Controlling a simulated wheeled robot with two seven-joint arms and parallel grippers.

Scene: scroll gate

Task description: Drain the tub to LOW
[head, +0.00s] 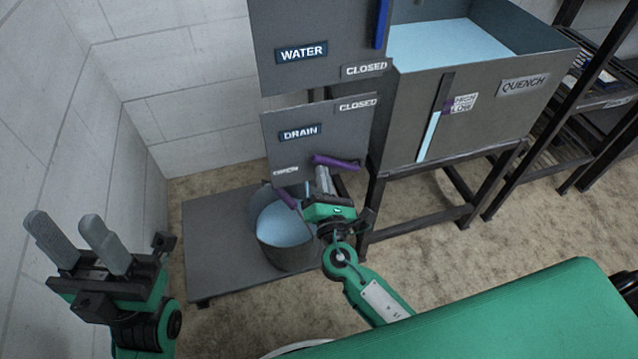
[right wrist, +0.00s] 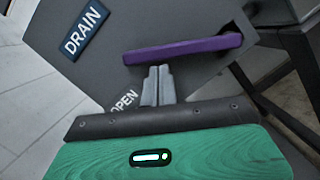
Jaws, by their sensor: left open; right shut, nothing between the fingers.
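The grey tub (head: 500,115) marked QUENCH holds light blue water. The light blue column in its gauge (head: 429,137) ends just below a purple mark beside the HIGH/LOW label (head: 464,103). The purple drain lever (head: 336,161) lies roughly level on the DRAIN panel (head: 350,125), between CLOSED above and OPEN below; it also shows in the right wrist view (right wrist: 185,50). My right gripper (head: 322,172) is shut and empty, its fingertips just below the lever; I cannot tell whether they touch. My left gripper (head: 68,232) is open and empty, far left.
A bucket (head: 285,255) with light blue water stands on a grey platform (head: 215,235) below the drain panel. The WATER panel (head: 320,25) above has a blue lever (head: 381,22) beside CLOSED. A dark shelf rack (head: 600,75) stands at right. Floor shows in front of the tub.

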